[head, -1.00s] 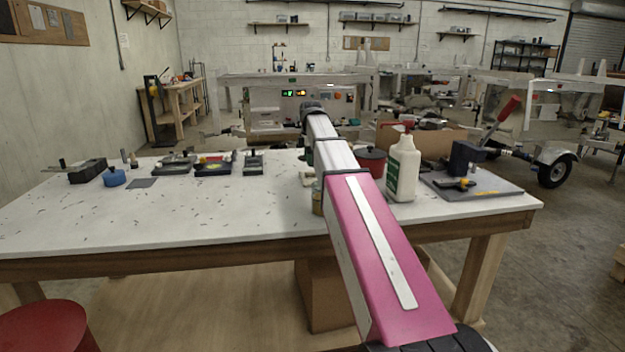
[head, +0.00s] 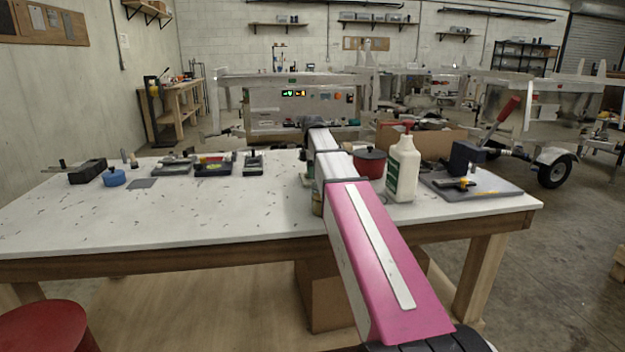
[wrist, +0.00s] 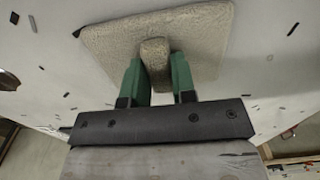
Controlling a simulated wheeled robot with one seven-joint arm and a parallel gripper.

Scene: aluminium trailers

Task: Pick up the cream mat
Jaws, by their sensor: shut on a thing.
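The cream mat (wrist: 205,30) shows in the wrist view as a pale, rough, roughly square piece with a raised block-like grip (wrist: 154,55) at its middle. My gripper (wrist: 157,68) has its two green fingers on either side of that block and is shut on it. The mat lies across the view just beyond the fingertips, over the white speckled tabletop. I cannot tell whether it touches the table. In the head view my own arm hides the gripper, and I cannot make out the mat clearly.
On the white table (head: 150,220), a white bottle (head: 403,172) and a dark red pot (head: 369,162) stand right of my arm. A grey board (head: 490,187) with tools lies farther right. A blue pot (head: 114,177) and black fixtures (head: 213,165) are left. The front left is clear.

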